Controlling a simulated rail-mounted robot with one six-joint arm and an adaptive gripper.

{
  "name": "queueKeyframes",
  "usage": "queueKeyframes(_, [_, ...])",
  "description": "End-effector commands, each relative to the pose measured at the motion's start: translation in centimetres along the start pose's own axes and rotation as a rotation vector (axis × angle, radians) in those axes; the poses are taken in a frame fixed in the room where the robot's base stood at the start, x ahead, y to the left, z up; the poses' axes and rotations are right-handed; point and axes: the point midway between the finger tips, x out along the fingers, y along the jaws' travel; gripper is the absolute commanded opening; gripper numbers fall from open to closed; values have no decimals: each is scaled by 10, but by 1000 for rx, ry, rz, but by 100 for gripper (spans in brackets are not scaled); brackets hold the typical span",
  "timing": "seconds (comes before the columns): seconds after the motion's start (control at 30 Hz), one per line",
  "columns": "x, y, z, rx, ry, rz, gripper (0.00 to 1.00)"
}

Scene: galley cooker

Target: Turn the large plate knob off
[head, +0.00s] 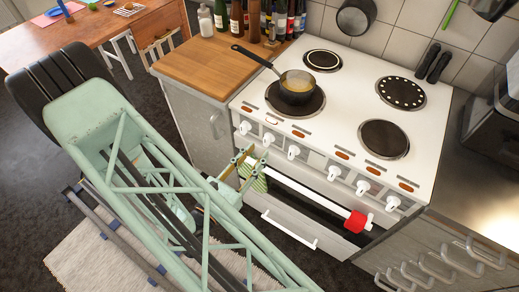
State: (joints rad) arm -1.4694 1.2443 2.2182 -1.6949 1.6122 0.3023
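The white cooker (345,100) has a row of several white knobs along its front, from the left end knob (245,127) to the right end knob (392,203). I cannot tell which one is the large plate knob. A dark pan (297,92) with yellowish contents stands on the front left plate (276,96). My gripper (250,158) is in front of the cooker, below the leftmost knobs. Its fingers look apart, with no knob seen between them. My arm hides part of the cooker's lower left front.
A rail (310,192) runs below the knobs, with a green striped cloth (259,181) at its left and a red item (356,221) at its right. A wooden counter (205,65) with bottles stands left. A steel counter (480,190) is at right.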

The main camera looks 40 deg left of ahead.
Motion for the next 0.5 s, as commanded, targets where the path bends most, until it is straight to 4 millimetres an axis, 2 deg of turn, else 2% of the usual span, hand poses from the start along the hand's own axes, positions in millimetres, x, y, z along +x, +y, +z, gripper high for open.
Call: queueKeyframes(0.5, [-49, 1, 0, 1, 0, 2, 26])
